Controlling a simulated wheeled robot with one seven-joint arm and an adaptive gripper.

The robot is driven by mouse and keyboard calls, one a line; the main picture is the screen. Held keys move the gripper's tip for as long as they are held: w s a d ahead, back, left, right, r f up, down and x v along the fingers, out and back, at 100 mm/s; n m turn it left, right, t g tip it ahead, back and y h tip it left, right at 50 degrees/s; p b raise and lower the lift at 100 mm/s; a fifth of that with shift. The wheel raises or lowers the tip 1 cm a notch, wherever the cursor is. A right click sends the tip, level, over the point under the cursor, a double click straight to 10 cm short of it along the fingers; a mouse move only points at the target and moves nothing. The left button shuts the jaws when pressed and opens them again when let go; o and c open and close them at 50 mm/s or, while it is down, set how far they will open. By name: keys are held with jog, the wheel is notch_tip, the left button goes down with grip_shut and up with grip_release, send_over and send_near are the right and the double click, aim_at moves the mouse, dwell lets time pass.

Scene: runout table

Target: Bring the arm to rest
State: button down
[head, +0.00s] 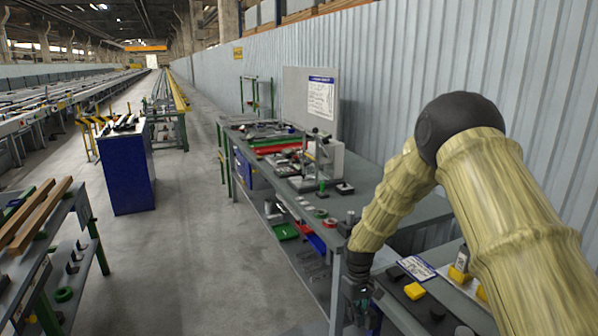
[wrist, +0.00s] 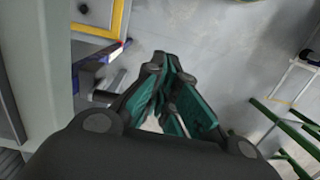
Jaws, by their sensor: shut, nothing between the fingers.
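My gripper (head: 362,300) hangs at the end of my bent arm, pointing down, at the lower middle right of the head view. It is beside the near left edge of the grey workbench (head: 385,212). In the wrist view my gripper (wrist: 165,62) shows dark fingers with green inner faces drawn together, with nothing between them. Grey floor (wrist: 225,40) lies beyond the fingertips. My arm hides part of the workbench and the wall behind it.
A blue cabinet (head: 127,170) stands left of the aisle. A rack with wooden bars (head: 40,215) is at the near left. The aisle floor (head: 205,240) between is clear.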

jog(key=s+f+m, duration=0.1)
jog(key=s+f, duration=1.2)
jog(key=s+d+f+m, duration=0.1)
jog(key=s+f, duration=0.2)
jog(key=s, duration=0.4)
jog(key=s+d+f+m+y, duration=0.1)
jog(key=s+f, duration=0.2)
jog(key=s, duration=0.4)
jog(key=s+d+f+m, duration=0.1)
jog(key=s+f, duration=0.1)
jog(key=s, duration=0.5)
jog(key=s+d+r+m+t, duration=0.1)
jog(key=s+d, duration=0.1)
jog(key=s, duration=1.1)
jog(key=shift+s+d+h, duration=0.25)
jog(key=shift+s+h, duration=0.05)
jog(key=shift+s, duration=0.1)
